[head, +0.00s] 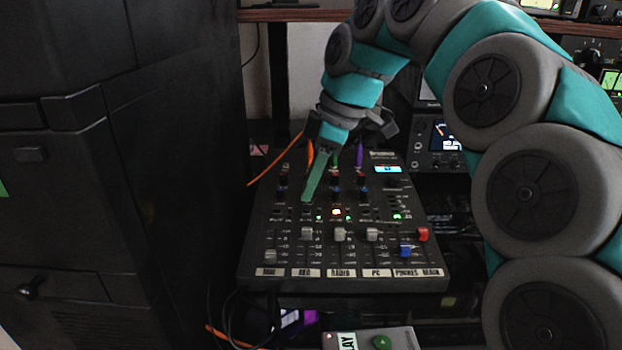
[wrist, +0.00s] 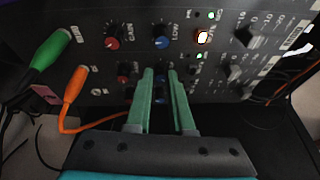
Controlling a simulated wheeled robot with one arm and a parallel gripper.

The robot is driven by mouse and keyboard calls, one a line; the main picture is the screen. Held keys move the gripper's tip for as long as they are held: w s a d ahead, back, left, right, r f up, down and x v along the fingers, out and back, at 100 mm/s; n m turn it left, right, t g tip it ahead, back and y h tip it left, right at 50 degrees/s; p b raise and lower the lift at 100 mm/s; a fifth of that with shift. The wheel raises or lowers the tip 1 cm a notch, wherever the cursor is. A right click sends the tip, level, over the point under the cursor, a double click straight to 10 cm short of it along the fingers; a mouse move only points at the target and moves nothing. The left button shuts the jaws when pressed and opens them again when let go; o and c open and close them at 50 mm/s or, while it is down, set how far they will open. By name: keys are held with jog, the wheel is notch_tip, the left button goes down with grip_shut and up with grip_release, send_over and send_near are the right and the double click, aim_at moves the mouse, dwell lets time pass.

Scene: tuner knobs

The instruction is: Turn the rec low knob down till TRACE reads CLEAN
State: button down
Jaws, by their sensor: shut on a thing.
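The mixer (head: 290,232) lies flat with strips labelled at its front edge, one reading REC. My gripper (wrist: 163,76) reaches down onto the mixer; in the head view its fingers (head: 314,178) stand over the REC strip. In the wrist view the fingers are close around a knob in the same row as a red knob (wrist: 125,70) and the orange cable. That knob, which appears to be the rec low knob, is mostly hidden by the fingers. A blue LOW knob (wrist: 162,42) of the neighbouring strip is just beyond the fingertips. No readable TRACE word shows.
The orange cable (wrist: 77,84) and green cable (wrist: 52,48) stand plugged in beside my gripper. Fader caps (head: 340,234) line the mixer's front. A small lit screen (head: 388,169) and a dark unit with a screen (head: 445,136) are at right. A black cabinet (head: 180,180) stands left.

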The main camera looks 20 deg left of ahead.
dwell(0.3)
jog(key=c, duration=0.8)
grip_release()
jog(key=shift+r, duration=0.15)
